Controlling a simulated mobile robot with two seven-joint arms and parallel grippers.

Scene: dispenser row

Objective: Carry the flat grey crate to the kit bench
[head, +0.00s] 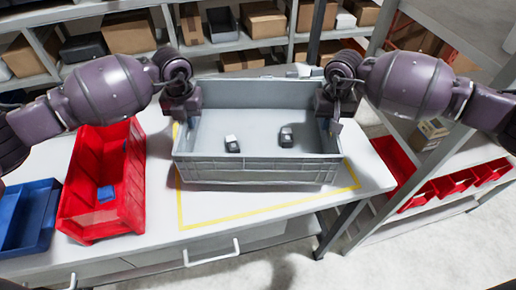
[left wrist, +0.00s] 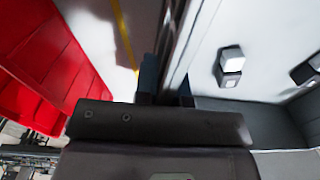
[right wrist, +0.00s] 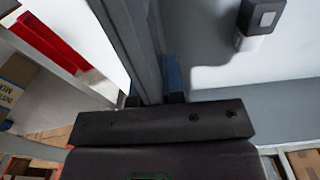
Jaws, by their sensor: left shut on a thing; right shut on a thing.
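The flat grey crate (head: 258,171) is at the middle of the head view, over a white table with a yellow outline. Two small dark-and-white items lie inside it, one left (head: 232,143) and one right (head: 286,137). My left gripper (head: 184,112) is shut on the crate's left wall, which runs between its fingers in the left wrist view (left wrist: 180,50). My right gripper (head: 328,108) is shut on the right wall, seen between its fingers in the right wrist view (right wrist: 140,50). I cannot tell whether the crate's base touches the table.
A red bin (head: 75,205) with a blue item in it and a blue tray (head: 28,225) stand left of the crate. Shelves with cardboard boxes (head: 127,33) stand behind. A rack with red bins (head: 450,183) is at right. Bare white tabletop (head: 160,160) shows around the crate.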

